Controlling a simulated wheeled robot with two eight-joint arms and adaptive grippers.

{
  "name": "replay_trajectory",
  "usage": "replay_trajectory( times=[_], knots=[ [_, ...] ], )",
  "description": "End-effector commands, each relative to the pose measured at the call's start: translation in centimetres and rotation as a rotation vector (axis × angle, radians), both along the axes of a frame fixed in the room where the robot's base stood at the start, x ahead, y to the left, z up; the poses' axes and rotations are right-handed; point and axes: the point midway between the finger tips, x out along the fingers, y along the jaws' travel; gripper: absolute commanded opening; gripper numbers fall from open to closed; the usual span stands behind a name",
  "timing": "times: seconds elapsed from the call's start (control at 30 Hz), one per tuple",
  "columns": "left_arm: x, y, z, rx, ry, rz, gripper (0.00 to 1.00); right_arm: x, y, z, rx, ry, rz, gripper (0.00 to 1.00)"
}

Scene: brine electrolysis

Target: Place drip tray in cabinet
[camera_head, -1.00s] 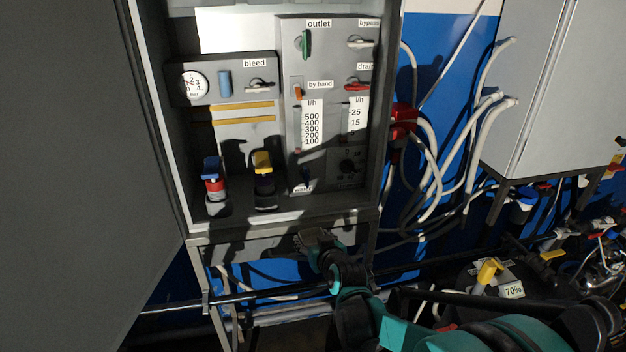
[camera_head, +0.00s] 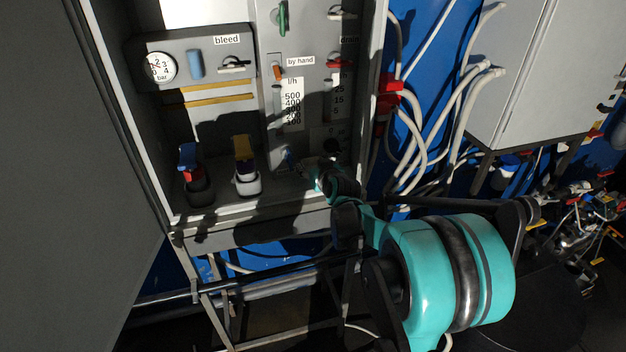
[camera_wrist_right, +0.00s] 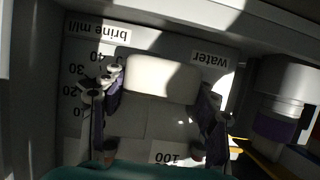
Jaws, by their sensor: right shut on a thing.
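My right gripper (camera_head: 322,178) is at the lower right of the open cabinet (camera_head: 215,222), just above its floor; its fingertips are hard to make out there. In the right wrist view the gripper's two dark fingers (camera_wrist_right: 158,100) stand on either side of a grey piece with a bright, sunlit rounded end (camera_wrist_right: 160,78), which appears to be the drip tray. It is gripped between them. The tray cannot be made out in the head view, behind the wrist and in shadow. My left gripper is out of view.
A blue-topped fitting (camera_head: 190,165) and a yellow-topped fitting (camera_head: 246,165) stand on the cabinet floor, left of the gripper. A gauge (camera_head: 160,67) and flow scales (camera_head: 291,105) are behind. White hoses (camera_head: 412,130) hang to the right.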

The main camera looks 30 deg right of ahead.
Motion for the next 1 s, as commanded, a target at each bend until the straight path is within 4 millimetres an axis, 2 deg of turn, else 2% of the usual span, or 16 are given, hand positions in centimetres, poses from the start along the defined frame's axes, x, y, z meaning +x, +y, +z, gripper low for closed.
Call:
replay_trajectory(
  times=[0.2,0.43,0.8,0.83,0.9,1.0],
  knots=[
    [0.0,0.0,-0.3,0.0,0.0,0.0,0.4,0.9,-0.2,-1.1,0.0,0.0,-0.001,0.27],
    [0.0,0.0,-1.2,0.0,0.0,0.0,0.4,0.9,-0.2,-4.4,-0.001,-0.001,-0.001,0.27],
    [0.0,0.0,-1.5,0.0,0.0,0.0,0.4,0.8,-0.2,-4.9,0.0,0.0,-0.001,0.27],
    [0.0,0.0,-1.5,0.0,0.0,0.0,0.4,0.8,-0.2,-4.9,0.0,0.0,0.0,0.62],
    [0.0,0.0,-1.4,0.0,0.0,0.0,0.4,0.8,-0.2,-4.8,0.0,0.0,0.0,0.8],
    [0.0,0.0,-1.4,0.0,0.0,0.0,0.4,0.8,-0.2,-4.8,0.0,0.0,0.0,0.8]
  ],
)
